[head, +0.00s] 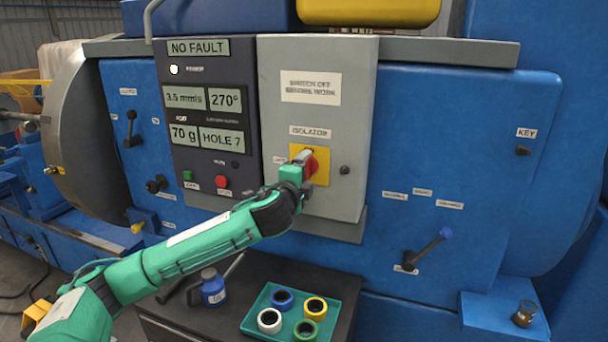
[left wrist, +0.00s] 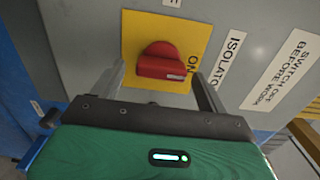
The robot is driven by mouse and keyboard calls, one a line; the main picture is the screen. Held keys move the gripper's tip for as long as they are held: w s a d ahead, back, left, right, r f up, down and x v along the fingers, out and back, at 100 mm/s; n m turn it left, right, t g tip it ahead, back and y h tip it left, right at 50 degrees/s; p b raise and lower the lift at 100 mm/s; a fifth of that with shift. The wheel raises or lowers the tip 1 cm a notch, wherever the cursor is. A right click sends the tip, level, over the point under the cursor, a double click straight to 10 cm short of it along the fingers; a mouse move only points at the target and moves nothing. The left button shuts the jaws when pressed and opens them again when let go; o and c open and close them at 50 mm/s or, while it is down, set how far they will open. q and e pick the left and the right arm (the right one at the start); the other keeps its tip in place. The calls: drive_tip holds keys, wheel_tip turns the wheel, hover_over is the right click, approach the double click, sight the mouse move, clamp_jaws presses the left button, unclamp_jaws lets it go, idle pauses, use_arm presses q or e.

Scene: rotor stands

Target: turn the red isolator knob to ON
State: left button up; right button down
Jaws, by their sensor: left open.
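The red isolator knob (head: 311,165) sits on a yellow plate (head: 322,176) on the grey cabinet door, under the ISOLATOR label. In the left wrist view the knob (left wrist: 160,62) is seen close up, with a small white mark on its lower right part. The word ON is printed on the yellow plate (left wrist: 145,28), to the right of the knob in that view. My left gripper (head: 303,162) is open at the knob, with one finger on each side of it. I cannot tell whether the fingers touch it. My right gripper is not in view.
A dark panel (head: 207,150) with displays reading NO FAULT and HOLE 7 stands left of the grey door (head: 352,110). A small dark latch (head: 345,170) is right of the knob.

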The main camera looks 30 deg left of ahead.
use_arm(q)
drive_tip(key=b+v, duration=0.6)
drive_tip(key=v, duration=0.8)
drive_tip(key=shift+w+d, duration=0.1)
drive_tip(key=shift+w, duration=0.05)
